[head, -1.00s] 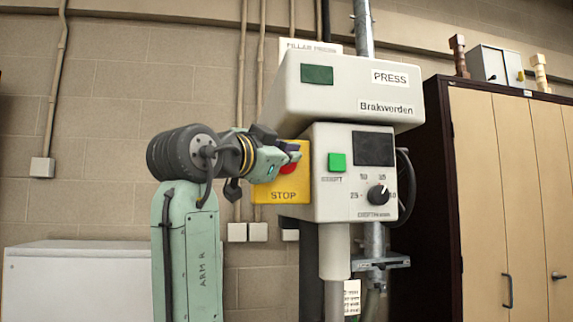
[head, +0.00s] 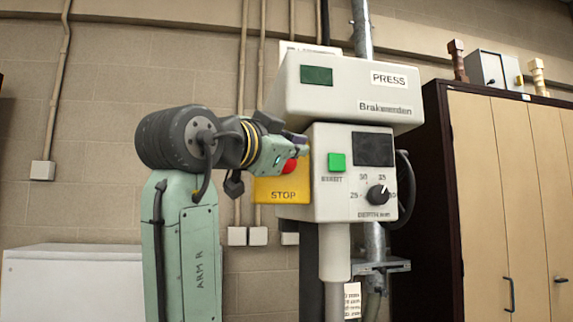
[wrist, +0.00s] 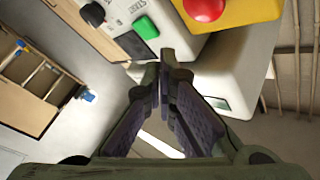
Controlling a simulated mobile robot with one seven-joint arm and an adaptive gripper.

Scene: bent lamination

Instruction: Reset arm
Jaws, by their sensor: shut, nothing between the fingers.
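My gripper (head: 299,146) is in front of the press's left side, beside the yellow stop plate and just above the red stop button (head: 289,166). In the wrist view my gripper (wrist: 166,58) is shut, its fingertips together with nothing between them. The green button (head: 336,162) on the press front is to the right of the fingertips; it also shows in the wrist view (wrist: 146,27). The head view does not show whether the fingers touch the press.
The press (head: 345,92) has a black dial (head: 377,195) and a dark display (head: 373,149). A tall wooden cabinet (head: 479,180) stands at right. A low white cabinet (head: 75,285) stands at left. Pipes (head: 240,100) run up the block wall.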

